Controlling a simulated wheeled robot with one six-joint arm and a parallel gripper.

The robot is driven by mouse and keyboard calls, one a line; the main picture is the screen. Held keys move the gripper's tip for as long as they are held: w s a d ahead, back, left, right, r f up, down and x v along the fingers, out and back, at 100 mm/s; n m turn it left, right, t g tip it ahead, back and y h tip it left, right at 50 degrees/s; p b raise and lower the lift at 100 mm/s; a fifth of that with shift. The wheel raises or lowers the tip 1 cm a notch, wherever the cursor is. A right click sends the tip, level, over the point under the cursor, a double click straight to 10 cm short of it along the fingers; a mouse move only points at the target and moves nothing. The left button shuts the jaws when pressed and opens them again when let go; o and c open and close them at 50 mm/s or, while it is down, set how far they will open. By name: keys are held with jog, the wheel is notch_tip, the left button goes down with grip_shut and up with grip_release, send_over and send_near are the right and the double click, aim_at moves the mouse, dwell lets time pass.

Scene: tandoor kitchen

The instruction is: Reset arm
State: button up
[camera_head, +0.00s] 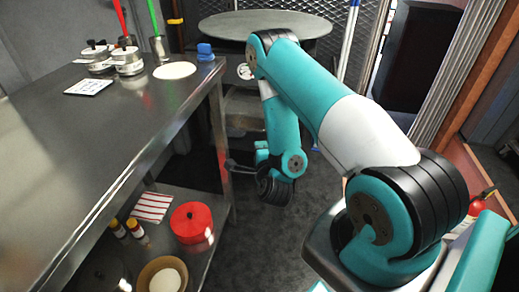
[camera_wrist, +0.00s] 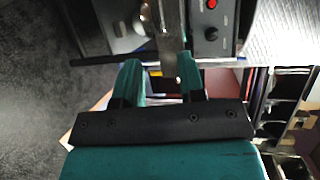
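My arm reaches forward from the lower right of the head view and bends down beside the steel counter (camera_head: 90,120). Its wrist end hangs over the dark floor, right of the counter's legs. The gripper's fingers cannot be made out clearly there. In the wrist view my gripper (camera_wrist: 159,66) shows two teal fingers standing apart, with a gap between them. A metal bar (camera_wrist: 171,35) shows beyond and between the fingers; I see no contact with it. I see nothing held.
A red round container (camera_head: 192,222) and a striped cloth (camera_head: 153,206) lie on the lower shelf. A round table (camera_head: 265,24) stands behind my arm. A fire extinguisher (camera_head: 480,204) is at the right. A control box with a red button (camera_wrist: 211,22) shows in the wrist view.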

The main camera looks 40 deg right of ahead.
jog(key=shift+s+a+r, duration=0.1)
jog(key=shift+s+a, duration=0.25)
jog(key=shift+s, duration=0.25)
